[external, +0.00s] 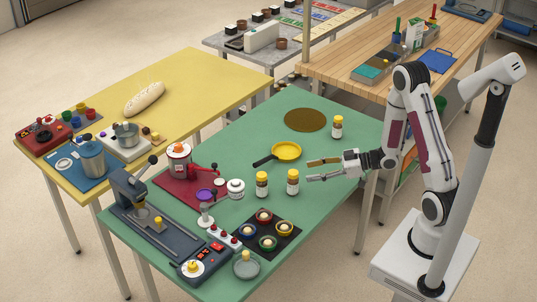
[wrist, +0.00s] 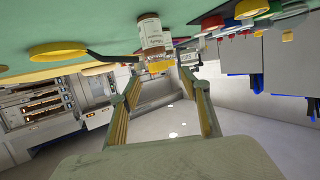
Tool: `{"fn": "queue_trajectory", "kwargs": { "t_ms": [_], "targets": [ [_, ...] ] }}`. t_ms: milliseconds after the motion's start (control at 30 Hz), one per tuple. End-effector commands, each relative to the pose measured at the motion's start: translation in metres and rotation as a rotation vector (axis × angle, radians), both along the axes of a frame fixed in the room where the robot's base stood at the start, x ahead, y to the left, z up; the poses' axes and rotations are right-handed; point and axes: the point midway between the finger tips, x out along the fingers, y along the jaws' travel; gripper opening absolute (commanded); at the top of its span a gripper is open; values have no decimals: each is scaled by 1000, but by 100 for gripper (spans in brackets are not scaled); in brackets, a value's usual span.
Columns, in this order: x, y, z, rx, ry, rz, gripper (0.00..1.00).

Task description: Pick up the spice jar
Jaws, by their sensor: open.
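Three similar spice jars with yellow caps and white labels stand upright on the green table: one at the front centre (external: 293,182), one just left of it (external: 262,184), and one at the back right (external: 337,126). My gripper (external: 309,171) is open and empty, pointing left, close to the right of the front-centre jar and apart from it. In the wrist view, where the table is at the top, a jar (wrist: 151,36) hangs cap-down ahead of my open gripper (wrist: 160,81), roughly in line with the gap. I cannot tell for certain which jar this is.
A yellow pan (external: 286,151) with a black handle lies behind the front jars. A white lidded jar (external: 236,187) and a black tray (external: 280,225) with coloured bowls are to the left and front. A brown round mat (external: 305,119) lies farther back. The green table (external: 330,210) is clear at front right.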

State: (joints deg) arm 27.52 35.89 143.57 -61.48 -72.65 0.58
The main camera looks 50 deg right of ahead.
Motion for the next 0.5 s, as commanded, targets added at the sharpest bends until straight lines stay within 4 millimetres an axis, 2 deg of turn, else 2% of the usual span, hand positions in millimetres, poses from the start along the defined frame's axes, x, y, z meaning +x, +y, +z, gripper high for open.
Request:
{"fn": "queue_trajectory", "kwargs": {
  "t_ms": [333,500],
  "targets": [
    [1,1,0,-1,0,0,46],
    [9,6,-3,-2,0,2,46]
  ]
}}
